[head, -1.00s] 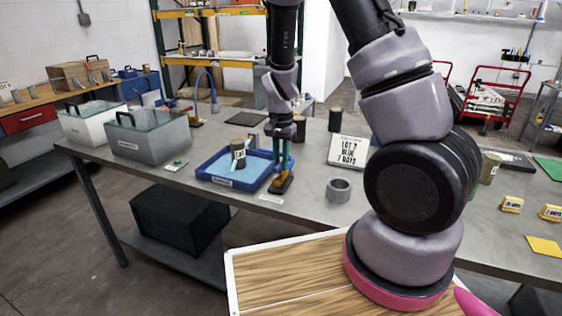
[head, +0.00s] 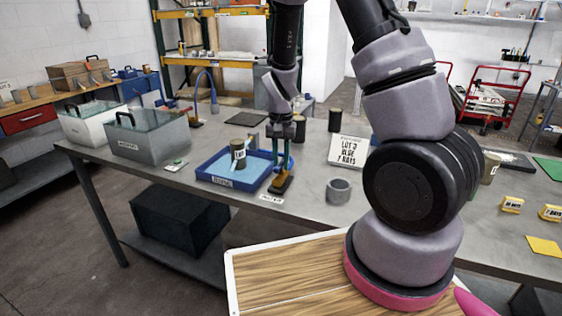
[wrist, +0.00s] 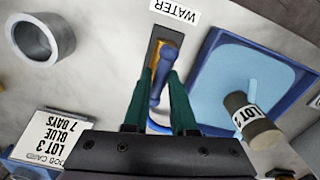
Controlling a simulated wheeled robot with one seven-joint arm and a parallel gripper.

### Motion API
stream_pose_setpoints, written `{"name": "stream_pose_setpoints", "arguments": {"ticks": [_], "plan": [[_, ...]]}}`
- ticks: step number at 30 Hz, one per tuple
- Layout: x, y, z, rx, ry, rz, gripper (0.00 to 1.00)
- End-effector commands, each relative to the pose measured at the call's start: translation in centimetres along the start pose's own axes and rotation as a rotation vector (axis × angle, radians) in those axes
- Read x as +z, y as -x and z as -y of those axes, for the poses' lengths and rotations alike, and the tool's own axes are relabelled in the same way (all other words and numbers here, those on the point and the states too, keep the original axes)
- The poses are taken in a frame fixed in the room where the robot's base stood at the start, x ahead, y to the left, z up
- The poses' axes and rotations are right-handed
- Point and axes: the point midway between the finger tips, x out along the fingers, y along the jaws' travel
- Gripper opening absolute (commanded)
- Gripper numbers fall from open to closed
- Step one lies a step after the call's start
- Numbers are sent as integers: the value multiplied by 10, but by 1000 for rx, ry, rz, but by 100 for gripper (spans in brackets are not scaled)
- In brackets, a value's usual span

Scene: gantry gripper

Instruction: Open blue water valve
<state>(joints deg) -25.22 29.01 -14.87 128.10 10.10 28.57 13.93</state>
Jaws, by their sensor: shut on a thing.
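The water valve is a small fitting on a dark and yellow base (head: 281,185) at the right side of the blue tray, on the grey table. Its blue lever (wrist: 160,75) shows in the wrist view between my green fingers, over the yellow base. A white WATER label (wrist: 175,10) lies beside the base. My gripper (head: 280,165) points down over the valve. In the wrist view my gripper (wrist: 158,95) is shut on the blue lever, one finger on each side. The lever's lower end is partly hidden by the fingers.
The blue tray (head: 203,175) with a light blue floor holds a labelled canister (head: 238,153). A grey ring (head: 339,190) stands to the right. A job card (head: 348,150) is behind it. Lidded bins (head: 155,145) stand at the left. Table around the ring is clear.

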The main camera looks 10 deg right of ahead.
Motion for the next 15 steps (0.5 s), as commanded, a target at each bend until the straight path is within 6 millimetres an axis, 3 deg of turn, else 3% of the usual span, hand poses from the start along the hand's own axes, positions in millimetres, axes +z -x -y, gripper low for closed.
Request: {"name": "stream_pose_setpoints", "arguments": {"ticks": [1,2,3,4,15], "plan": [[0,0,0,0,2,0,0],[0,0,0,0,2,0,28],[0,0,0,0,2,0,44],[0,0,0,0,2,0,52],[0,4,0,-1,0,0,52]]}}
